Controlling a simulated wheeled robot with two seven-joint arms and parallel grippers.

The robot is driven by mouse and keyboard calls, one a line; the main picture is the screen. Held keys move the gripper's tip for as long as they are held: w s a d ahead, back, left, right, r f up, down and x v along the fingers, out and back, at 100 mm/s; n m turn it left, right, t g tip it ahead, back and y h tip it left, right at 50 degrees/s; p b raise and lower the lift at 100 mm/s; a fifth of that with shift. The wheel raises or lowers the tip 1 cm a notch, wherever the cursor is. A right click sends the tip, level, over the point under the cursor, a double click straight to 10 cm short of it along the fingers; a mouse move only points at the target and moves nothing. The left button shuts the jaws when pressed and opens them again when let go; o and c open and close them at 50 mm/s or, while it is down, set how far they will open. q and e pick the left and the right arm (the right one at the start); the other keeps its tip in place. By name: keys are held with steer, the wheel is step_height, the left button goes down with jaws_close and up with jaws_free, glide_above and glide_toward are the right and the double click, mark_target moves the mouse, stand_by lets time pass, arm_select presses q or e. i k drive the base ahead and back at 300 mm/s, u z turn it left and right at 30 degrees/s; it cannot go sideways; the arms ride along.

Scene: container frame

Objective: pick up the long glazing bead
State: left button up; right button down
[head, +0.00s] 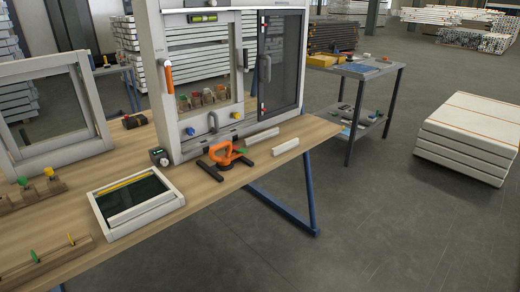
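Two pale bead-like strips lie on the wooden workbench (190,192) at its right end, in front of the big window frame. The longer-looking one (262,136) lies close to the frame's foot. A shorter, thicker-looking strip (286,147) lies nearer the bench's right edge. They are apart from each other, and both look unobstructed. Neither of my grippers shows in the head view.
The tall white window frame (158,80) stands behind the strips. An orange and black tool (225,155) lies to their left. A small pale frame with dark glass (172,201) lies at front left. A grey side table (352,70) stands beyond the bench.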

mark_target(261, 138)
steer(key=z, duration=0.9)
steer(key=i, duration=0.65)
steer(key=z, duration=0.45)
steer(key=i, duration=1.35)
steer(key=u, duration=1.15)
steer(key=i, duration=0.55)
steer(key=u, duration=0.6)
